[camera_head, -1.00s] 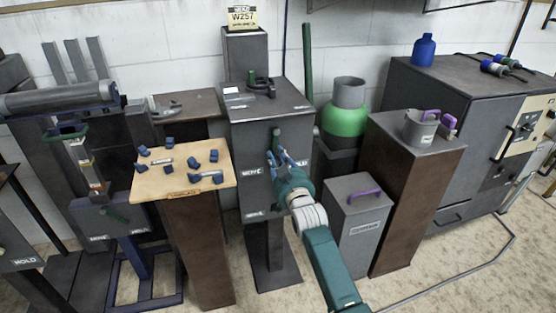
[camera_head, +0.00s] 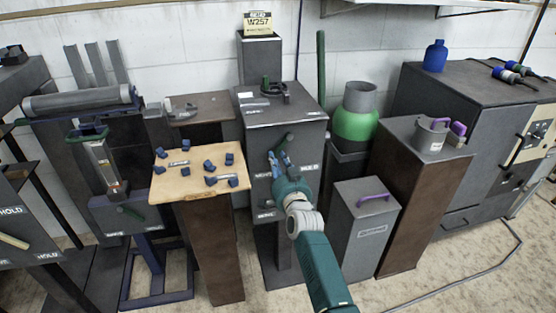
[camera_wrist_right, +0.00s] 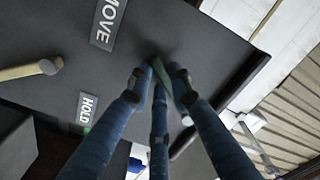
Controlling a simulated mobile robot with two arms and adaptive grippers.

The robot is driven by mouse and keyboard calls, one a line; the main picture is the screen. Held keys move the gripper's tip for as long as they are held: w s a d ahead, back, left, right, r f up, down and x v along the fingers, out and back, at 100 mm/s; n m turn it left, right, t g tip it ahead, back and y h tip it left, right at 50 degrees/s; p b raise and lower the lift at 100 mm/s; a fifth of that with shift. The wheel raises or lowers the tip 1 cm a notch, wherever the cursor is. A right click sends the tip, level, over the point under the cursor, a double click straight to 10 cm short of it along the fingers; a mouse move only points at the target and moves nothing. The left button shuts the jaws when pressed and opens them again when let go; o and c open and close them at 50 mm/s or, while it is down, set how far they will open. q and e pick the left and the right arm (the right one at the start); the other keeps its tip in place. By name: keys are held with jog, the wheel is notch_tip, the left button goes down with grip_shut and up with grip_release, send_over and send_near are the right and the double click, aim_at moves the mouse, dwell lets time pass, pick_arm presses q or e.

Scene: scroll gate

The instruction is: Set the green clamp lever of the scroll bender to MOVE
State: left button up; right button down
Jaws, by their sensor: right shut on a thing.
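The scroll bender (camera_head: 272,92) is a dark round fixture on top of a tall dark grey cabinet (camera_head: 255,135). The green clamp lever (camera_head: 285,142) is on the cabinet's front face and slants down and left from its pivot. My right gripper (camera_head: 281,160) is shut on its lower end, at the left-hand label's side. A HOLD label (camera_head: 310,168) is right of the gripper. In the right wrist view, the blue fingers hide part of the green lever, with a MOVE label (camera_wrist_right: 108,22) above left. My left gripper is not in view.
A wooden-topped stand (camera_head: 175,190) with several blue pieces is left of the cabinet. A grey box with a purple handle (camera_head: 365,225) and a brown cabinet (camera_head: 405,210) are to the right. A tan lever (camera_wrist_right: 30,70) shows left in the wrist view.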

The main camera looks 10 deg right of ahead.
dwell(0.3)
jog(key=c, duration=1.5)
grip_release()
jog(key=shift+c, duration=0.2)
jog(key=shift+s, duration=0.5)
jog(key=s, duration=1.1)
jog(key=shift+d, duration=0.2)
